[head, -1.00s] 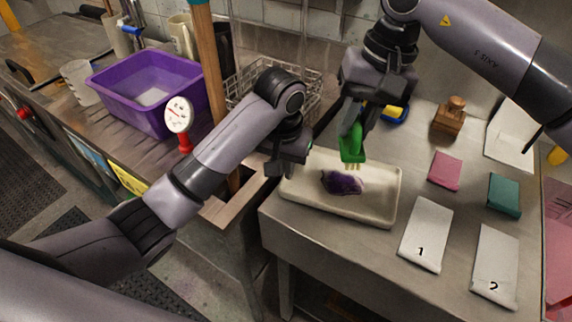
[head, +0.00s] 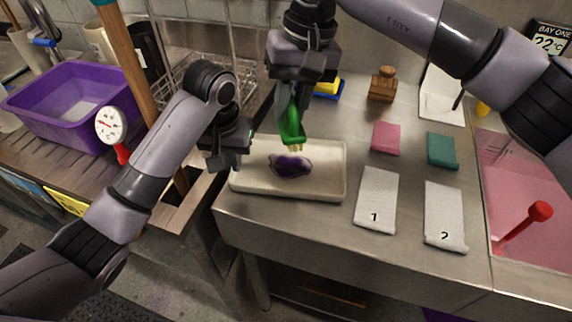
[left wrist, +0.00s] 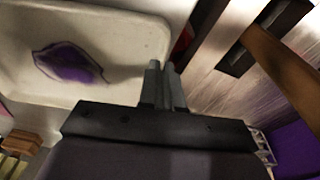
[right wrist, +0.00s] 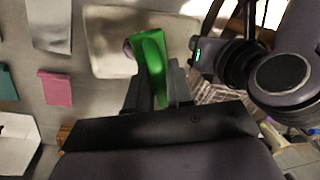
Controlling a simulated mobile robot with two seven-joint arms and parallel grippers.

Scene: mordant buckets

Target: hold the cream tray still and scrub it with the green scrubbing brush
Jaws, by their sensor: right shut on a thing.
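The cream tray (head: 335,188) lies on the steel bench with a dark purple stain (head: 291,166) on its floor. My right gripper (head: 297,92) is shut on the green scrubbing brush (head: 292,122), bristles down over the stain's far edge; I cannot tell whether they touch. The brush also shows in the right wrist view (right wrist: 150,62). My left gripper (head: 226,158) is at the tray's left end. In the left wrist view its fingers (left wrist: 162,68) are together, close to the tray's rim (left wrist: 125,18), with nothing seen between them; contact with the rim is unclear.
Right of the tray lie white cloths marked 1 (head: 376,203) and 2 (head: 444,215), a pink sponge (head: 386,138) and a teal one (head: 442,150). A wooden block (head: 382,86) stands behind. A purple tub (head: 70,105) and a wooden pole (head: 130,65) are at left.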

